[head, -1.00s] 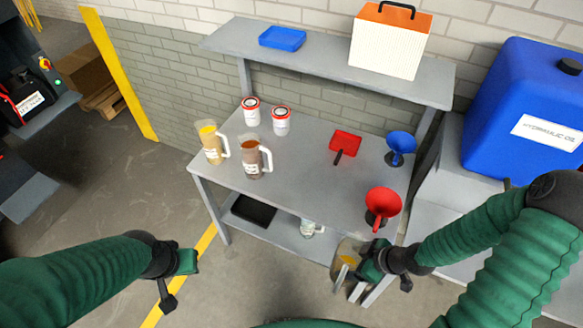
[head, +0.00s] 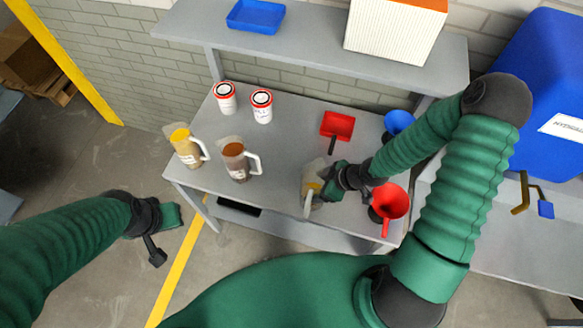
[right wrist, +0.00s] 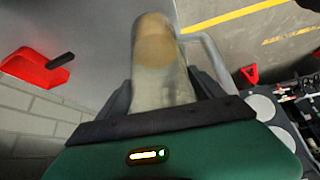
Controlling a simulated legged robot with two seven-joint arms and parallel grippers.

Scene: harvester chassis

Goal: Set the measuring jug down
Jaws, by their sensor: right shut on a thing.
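The measuring jug (head: 311,180) is clear, with a little yellowish content and a pale handle. My right gripper (head: 322,186) is shut on it over the right half of the grey bench (head: 285,140). In the right wrist view the jug (right wrist: 158,65) stands between the fingers, its handle to the right. I cannot tell whether its base touches the bench top. My left gripper (head: 170,216) is away from the bench at the left, holding nothing visible; its fingers do not show clearly.
A jug with yellow content (head: 186,148) and a jug with brown content (head: 236,162) stand left. Two white tubs (head: 262,107) are behind them. A red funnel (head: 391,202), blue funnel (head: 398,122) and red scoop (head: 338,125) are near the held jug. A shelf (head: 310,48) overhangs the back.

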